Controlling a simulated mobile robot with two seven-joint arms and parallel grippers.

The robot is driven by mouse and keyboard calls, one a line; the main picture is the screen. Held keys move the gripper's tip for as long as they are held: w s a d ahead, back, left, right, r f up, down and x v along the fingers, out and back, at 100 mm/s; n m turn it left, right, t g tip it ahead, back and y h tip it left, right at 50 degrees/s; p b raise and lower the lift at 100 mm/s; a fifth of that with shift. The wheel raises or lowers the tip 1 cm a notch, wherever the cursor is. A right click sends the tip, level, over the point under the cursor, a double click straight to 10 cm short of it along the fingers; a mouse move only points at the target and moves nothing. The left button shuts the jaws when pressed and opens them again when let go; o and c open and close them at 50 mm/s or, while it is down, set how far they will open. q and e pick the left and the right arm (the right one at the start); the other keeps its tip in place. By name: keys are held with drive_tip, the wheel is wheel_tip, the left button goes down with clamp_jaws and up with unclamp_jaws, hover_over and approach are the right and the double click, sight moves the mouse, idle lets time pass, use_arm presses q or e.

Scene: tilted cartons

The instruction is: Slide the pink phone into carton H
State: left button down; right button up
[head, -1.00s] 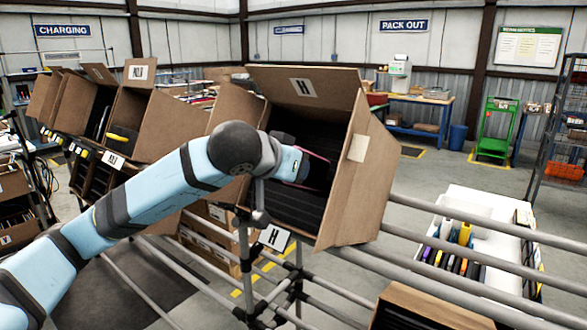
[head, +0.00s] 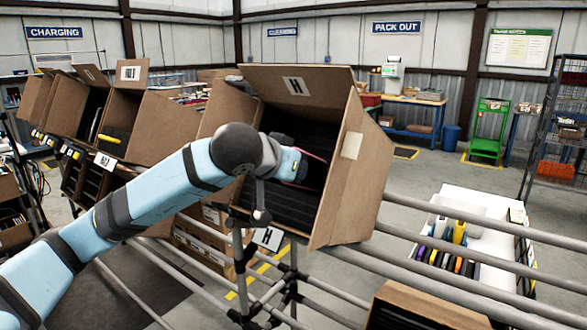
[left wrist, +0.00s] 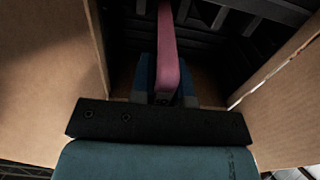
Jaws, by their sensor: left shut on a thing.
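Carton H (head: 345,200) is an open brown cardboard box tilted towards me on a pipe rack, with an H label on its raised flap. My left gripper (head: 300,168) reaches inside its mouth. In the left wrist view, my left gripper (left wrist: 165,85) is shut on the pink phone (left wrist: 168,45), which stands edge-on between the two fingers and points into the carton. Dark slotted dividers line the carton's inside. In the head view only a thin pink edge of the phone shows beside the gripper. The phone's far end contact is unclear. My right gripper is not in view.
Carton walls (left wrist: 50,70) stand close on both sides of the left gripper. More tilted cartons (head: 160,127) line the rack at left. Grey pipe rails (head: 470,245) run to the right. A white tote (head: 483,215) with several upright coloured items stands beyond them.

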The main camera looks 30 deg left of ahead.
sight(321, 182)
use_arm(q)
drive_tip(key=shift+w, duration=0.1)
drive_tip(key=shift+b+x, duration=0.5)
drive_tip(key=shift+x, duration=0.8)
drive_tip(key=shift+f, duration=0.1)
drive_tip(key=shift+w+f, duration=0.1)
drive_tip(key=shift+f+b+x, duration=0.2)
drive_tip(key=shift+b+x, duration=0.6)
drive_tip(key=shift+x, duration=0.55)
drive_tip(key=shift+f+b+x, duration=0.2)
drive_tip(key=shift+b+x, duration=0.35)
drive_tip(key=shift+x, duration=0.85)
drive_tip(key=shift+w+f, duration=0.25)
drive_tip(key=shift+w, duration=0.1)
idle(0.4)
